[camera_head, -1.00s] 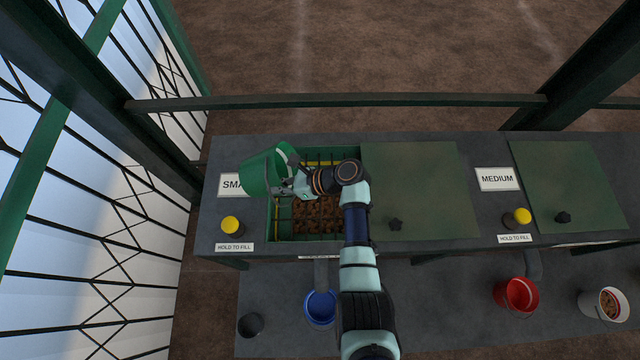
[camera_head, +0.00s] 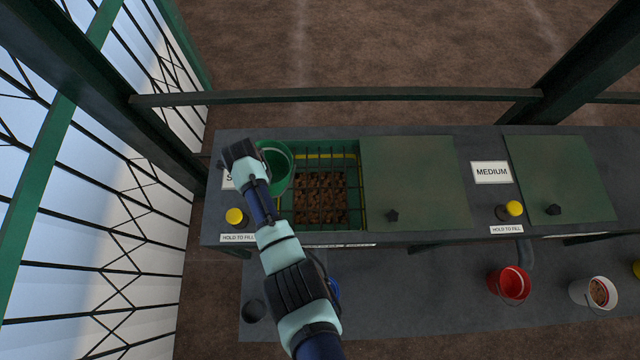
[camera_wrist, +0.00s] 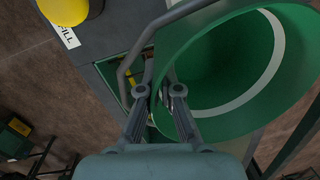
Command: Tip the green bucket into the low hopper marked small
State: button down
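The green bucket (camera_head: 277,165) is held over the left end of the hopper marked small, its mouth facing up towards the head camera. In the wrist view the bucket (camera_wrist: 225,80) fills the upper right; the part of its inside I see is bare green wall with a pale band. My gripper (camera_wrist: 168,85) has its two fingers close together on the bucket's near rim. In the head view my wrist hides the gripper and the bucket's left side. The small hopper (camera_head: 354,205) is open, with brown lumps (camera_head: 320,195) under its grid. Its label is mostly covered by my arm.
A closed green lid (camera_head: 415,185) lies right of the opening. A yellow button (camera_head: 235,217) sits at the front left. Red (camera_head: 508,283) and white (camera_head: 597,293) buckets stand below, and a blue one (camera_head: 335,288) is mostly hidden by my arm. A rail (camera_head: 340,98) runs behind.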

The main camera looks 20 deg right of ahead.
jog(key=shift+w+a+f+h+b, duration=0.1)
jog(key=shift+a+f+h+b, duration=0.1)
jog(key=shift+f+h+b, duration=0.15)
jog(key=shift+r, duration=0.1)
